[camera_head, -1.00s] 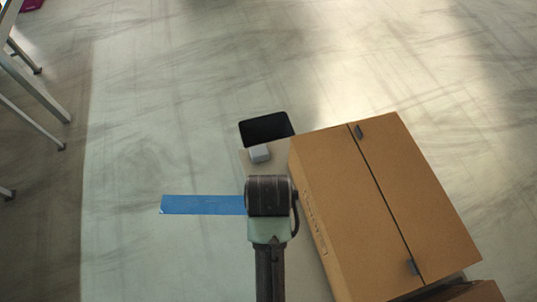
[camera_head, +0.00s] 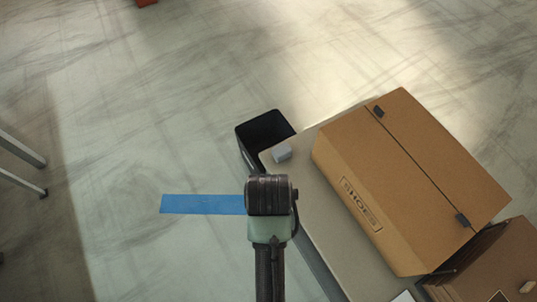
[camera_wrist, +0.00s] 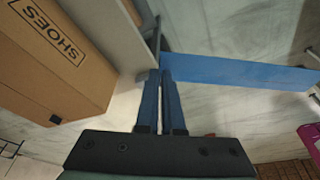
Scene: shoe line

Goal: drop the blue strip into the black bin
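The blue strip (camera_head: 202,204) is a long flat piece that sticks out to the left of my arm's end in the head view. In the wrist view the strip (camera_wrist: 245,73) runs to the right from my fingertips. My gripper (camera_wrist: 161,72) has its fingers close together on the strip's near end. In the head view the fingers are hidden behind my wrist. The black bin (camera_head: 252,152) stands on the floor beyond my wrist, beside the table's far left corner, with its open top showing. The strip is apart from it, to its lower left.
A beige table (camera_head: 325,235) lies right of my arm. It carries a large cardboard shoe box (camera_head: 400,170), a small grey block (camera_head: 282,152) at its far corner and another brown box (camera_head: 495,265) near its right end. The floor to the left is mostly clear; grey legs (camera_head: 22,150) stand at the left edge.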

